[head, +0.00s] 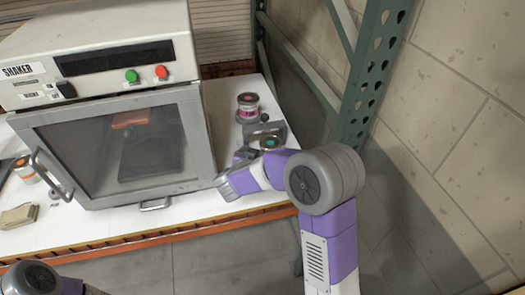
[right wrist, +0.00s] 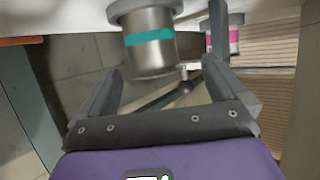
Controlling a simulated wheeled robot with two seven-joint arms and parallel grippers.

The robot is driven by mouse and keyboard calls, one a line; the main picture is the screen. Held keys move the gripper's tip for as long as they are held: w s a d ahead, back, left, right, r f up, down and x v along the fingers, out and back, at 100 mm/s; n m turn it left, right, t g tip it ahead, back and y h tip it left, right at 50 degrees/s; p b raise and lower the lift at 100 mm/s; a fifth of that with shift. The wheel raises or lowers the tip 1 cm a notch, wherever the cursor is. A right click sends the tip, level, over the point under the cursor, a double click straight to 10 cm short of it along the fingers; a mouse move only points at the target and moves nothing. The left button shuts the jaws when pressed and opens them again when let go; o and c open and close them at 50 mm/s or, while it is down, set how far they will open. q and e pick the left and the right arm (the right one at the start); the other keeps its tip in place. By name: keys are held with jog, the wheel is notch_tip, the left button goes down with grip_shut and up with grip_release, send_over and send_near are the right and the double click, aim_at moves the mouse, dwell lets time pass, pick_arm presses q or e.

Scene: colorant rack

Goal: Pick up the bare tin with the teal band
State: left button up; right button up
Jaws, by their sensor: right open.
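The bare metal tin with the teal band (right wrist: 150,40) shows at the top of the right wrist view, between the lines of my right gripper's two fingers (right wrist: 162,72). The fingers are apart and there is a gap beside the tin. In the head view the tin's round top (head: 270,143) shows at the right gripper (head: 259,144), on the white shelf, with its side mostly hidden by my arm and the gripper. The left gripper is outside the head view; only part of my left arm shows at the lower left.
A tin with a pink band (head: 248,106) stands behind the teal one; it also shows in the right wrist view (right wrist: 234,40). The shaker cabinet (head: 120,150) fills the left of the shelf (head: 225,130). A green rack post (head: 375,60) rises at the right.

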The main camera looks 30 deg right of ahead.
jog(key=shift+w+d, duration=0.25)
jog(key=shift+d, duration=0.1)
jog(key=shift+d+f, duration=0.1)
jog(key=shift+d, duration=0.25)
jog(key=b+x, duration=0.1)
jog(key=x, duration=0.3)
jog(key=shift+s+d+f+b, duration=0.1)
jog(key=shift+d+f+b, duration=0.05)
jog(key=shift+d+b, duration=0.25)
jog(key=shift+w+d+f, duration=0.1)
jog(key=shift+w+d, duration=0.25)
jog(key=c, duration=1.1)
